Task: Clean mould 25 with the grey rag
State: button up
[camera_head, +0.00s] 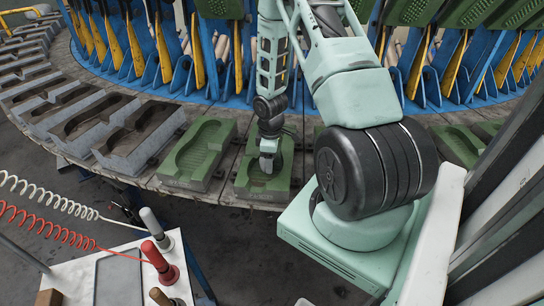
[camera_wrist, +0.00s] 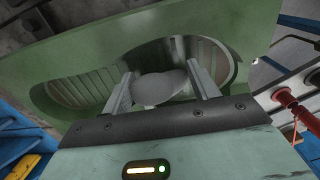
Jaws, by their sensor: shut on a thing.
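My gripper (camera_head: 267,158) points down into the sole-shaped cavity of a green mould (camera_head: 247,187) on the rotary table's near edge. In the wrist view my gripper (camera_wrist: 162,80) is shut on the grey rag (camera_wrist: 160,91), a rounded pale bundle between the two fingers. The rag is in or just over the cavity of the green mould (camera_wrist: 95,52); whether it touches the floor of the cavity I cannot tell. No mould number is readable. In the head view, the rag is too small to make out clearly.
Another green mould (camera_head: 198,160) sits to the left, then several grey moulds (camera_head: 137,142) along the rim. A white side table (camera_head: 80,278) at lower left carries a red-handled tool (camera_head: 158,262) and others. Coiled white and red hoses hang beside it. Blue-yellow machine frames stand behind.

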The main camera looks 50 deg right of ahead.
aim_at(267, 178)
jog(key=shift+s+a+f+b, duration=0.1)
jog(key=shift+s+a+b, duration=0.2)
jog(key=shift+a, duration=0.5)
jog(key=shift+s+a+r+b, duration=0.15)
jog(key=shift+s+a, duration=0.25)
jog(key=shift+a, duration=0.45)
jog(key=shift+s+a+f+b, duration=0.2)
jog(key=shift+s+a, duration=0.15)
jog(key=shift+a, duration=0.45)
jog(key=shift+w+d+p, duration=0.2)
jog(key=shift+d+p, duration=0.15)
jog(key=shift+d, duration=0.2)
jog(key=shift+w+d+p, duration=0.3)
jog(key=shift+w+d, duration=0.05)
jog(key=shift+d, duration=0.55)
jog(key=shift+w+d+p, duration=0.3)
jog(key=shift+w+d, duration=0.05)
jog(key=shift+d, duration=0.5)
jog(key=shift+w+d+p, duration=0.3)
jog(key=shift+w+d, duration=0.05)
jog(key=shift+d, duration=0.55)
